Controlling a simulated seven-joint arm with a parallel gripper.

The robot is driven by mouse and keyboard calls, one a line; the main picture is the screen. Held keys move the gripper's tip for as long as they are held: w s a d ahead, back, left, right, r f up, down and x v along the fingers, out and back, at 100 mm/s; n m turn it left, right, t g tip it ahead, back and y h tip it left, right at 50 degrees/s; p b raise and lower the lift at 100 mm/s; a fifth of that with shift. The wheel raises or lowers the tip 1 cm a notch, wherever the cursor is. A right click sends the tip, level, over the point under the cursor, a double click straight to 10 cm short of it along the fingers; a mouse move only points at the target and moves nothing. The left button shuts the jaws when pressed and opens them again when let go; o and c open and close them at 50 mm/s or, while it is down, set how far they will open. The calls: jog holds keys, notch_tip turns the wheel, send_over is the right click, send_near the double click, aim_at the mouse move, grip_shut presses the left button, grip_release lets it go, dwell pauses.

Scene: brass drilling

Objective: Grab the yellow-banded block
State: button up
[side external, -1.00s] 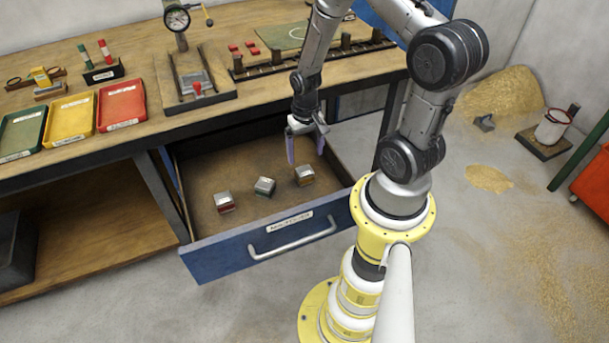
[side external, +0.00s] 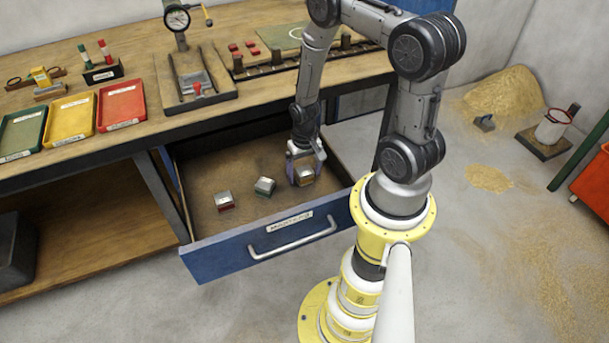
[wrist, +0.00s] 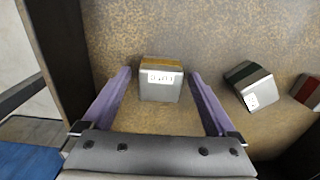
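The yellow-banded block (wrist: 161,80) sits on the drawer floor between my gripper's two purple fingers in the wrist view. Its silver face carries a small white label, and the yellow-brown band runs along its far edge. In the side view the block (side external: 304,174) is partly covered by my gripper (side external: 305,178), which is lowered into the open drawer around it. My gripper (wrist: 160,88) is open, with a visible gap between each finger and the block.
A green-banded block (side external: 265,186) and a red-banded block (side external: 224,201) lie to the left in the blue drawer (side external: 262,262). Green, yellow and red trays (side external: 121,105) stand on the bench above.

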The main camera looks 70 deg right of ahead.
grip_shut()
jog(key=shift+r, duration=0.15)
dwell(0.4)
